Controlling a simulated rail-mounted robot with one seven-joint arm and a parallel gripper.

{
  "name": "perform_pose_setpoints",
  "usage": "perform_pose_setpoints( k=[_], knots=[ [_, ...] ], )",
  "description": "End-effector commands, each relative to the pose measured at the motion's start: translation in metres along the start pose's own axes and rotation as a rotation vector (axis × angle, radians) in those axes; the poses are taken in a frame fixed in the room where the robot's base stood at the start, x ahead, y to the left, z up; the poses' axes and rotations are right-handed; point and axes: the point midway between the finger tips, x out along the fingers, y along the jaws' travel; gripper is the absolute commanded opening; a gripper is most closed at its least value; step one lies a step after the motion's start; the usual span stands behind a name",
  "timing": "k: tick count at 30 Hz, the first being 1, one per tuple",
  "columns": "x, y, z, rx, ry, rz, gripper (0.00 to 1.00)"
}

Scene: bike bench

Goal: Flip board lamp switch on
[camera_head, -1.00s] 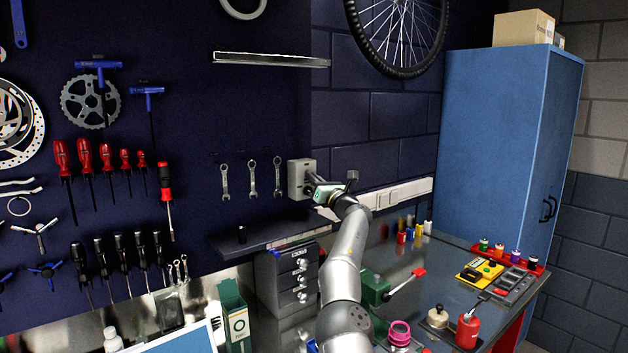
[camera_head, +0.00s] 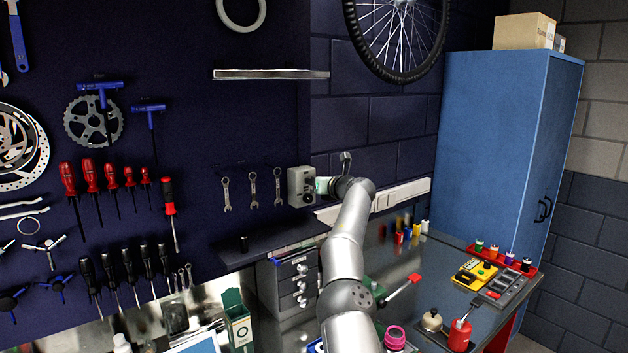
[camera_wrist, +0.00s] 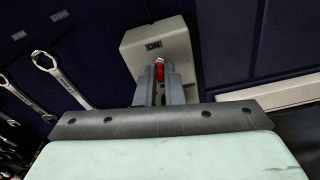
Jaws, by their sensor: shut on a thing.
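The switch is a pale grey box (camera_head: 300,187) on the dark wall board, right of the hanging spanners. It also fills the top middle of the wrist view (camera_wrist: 185,48), with an "ON" label near its upper left. My gripper (camera_wrist: 159,92) is at the box's front, and its two dark fingers are shut on a small red-tipped switch lever (camera_wrist: 160,70) below the label. The lever's base is hidden by the fingers. In the head view my gripper (camera_head: 317,187) is small, just right of the box, with its fingertips hard to make out.
Spanners (camera_head: 252,188) hang close left of the box. A dark ledge (camera_head: 265,242) juts out below it. A white trunking strip (camera_head: 400,195) runs along the wall to the right. A long bar (camera_head: 270,74) is mounted above.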

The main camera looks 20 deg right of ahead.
Motion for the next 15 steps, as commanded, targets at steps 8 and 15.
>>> perform_pose_setpoints(
  k=[8, 15],
  knots=[
    [-0.0001, 0.0001, 0.0006, 0.000, -0.001, 0.000, 0.00],
    [-0.0001, 0.0002, 0.0005, 0.000, -0.001, 0.000, 0.30]
  ],
)
